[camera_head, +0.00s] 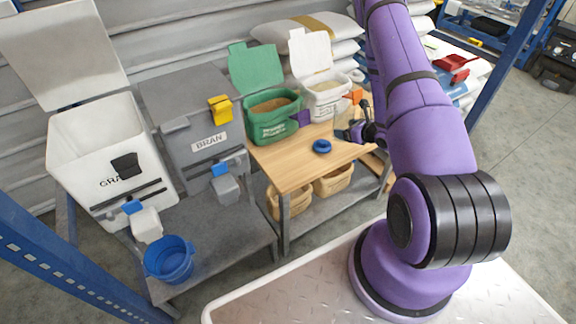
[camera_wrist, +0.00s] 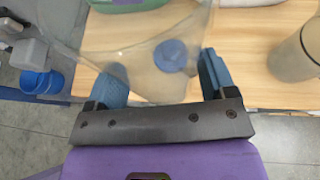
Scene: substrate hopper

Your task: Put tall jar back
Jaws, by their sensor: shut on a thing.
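The tall jar looks like a clear, see-through vessel (camera_head: 343,121). My gripper (camera_head: 368,131) is shut on it, above the right part of the wooden table. In the wrist view the clear jar (camera_wrist: 125,52) fills the space between the blue fingertips of my gripper (camera_wrist: 163,80), and its outline is faint. A round blue lid (camera_head: 321,146) lies on the table left of the gripper; in the wrist view it shows through the clear wall (camera_wrist: 172,56). I cannot tell whether the jar's base touches the table.
A greyish cylindrical container (camera_wrist: 296,56) stands on the table at the right of the wrist view. A green bin (camera_head: 270,128) and a white bin (camera_head: 325,103) stand at the table's back. The wooden table (camera_head: 285,170) is bare at its front left. A grey BRAN hopper (camera_head: 190,110) stands further left.

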